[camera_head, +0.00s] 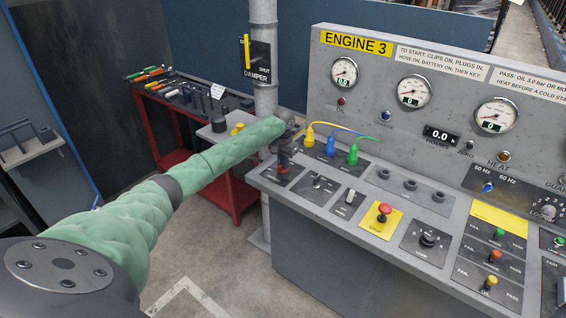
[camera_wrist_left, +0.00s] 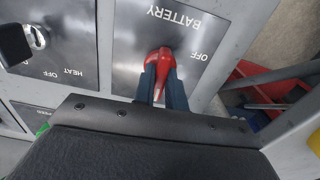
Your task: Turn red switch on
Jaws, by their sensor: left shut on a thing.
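The red switch (camera_wrist_left: 161,62) sits on a dark plate marked BATTERY, with an OFF mark on its right in the left wrist view. Its lever lies between the two blue-grey fingers of my left gripper (camera_wrist_left: 162,80), which is shut on it. The lever points toward the gripper palm, not toward the OFF mark; any ON mark is hidden. In the head view my left gripper (camera_head: 285,150) is at the left end of the console, and a little red of the switch (camera_head: 283,169) shows beneath it. My right gripper is not in view.
The HEAT switch plate (camera_wrist_left: 65,45) is beside the battery plate. Yellow, blue and green plugs (camera_head: 331,146) with cables stand close behind. A red emergency button (camera_head: 385,209) is further right. A red tool cart (camera_head: 232,190) and a vertical pipe (camera_head: 264,60) stand left of the console (camera_head: 300,210).

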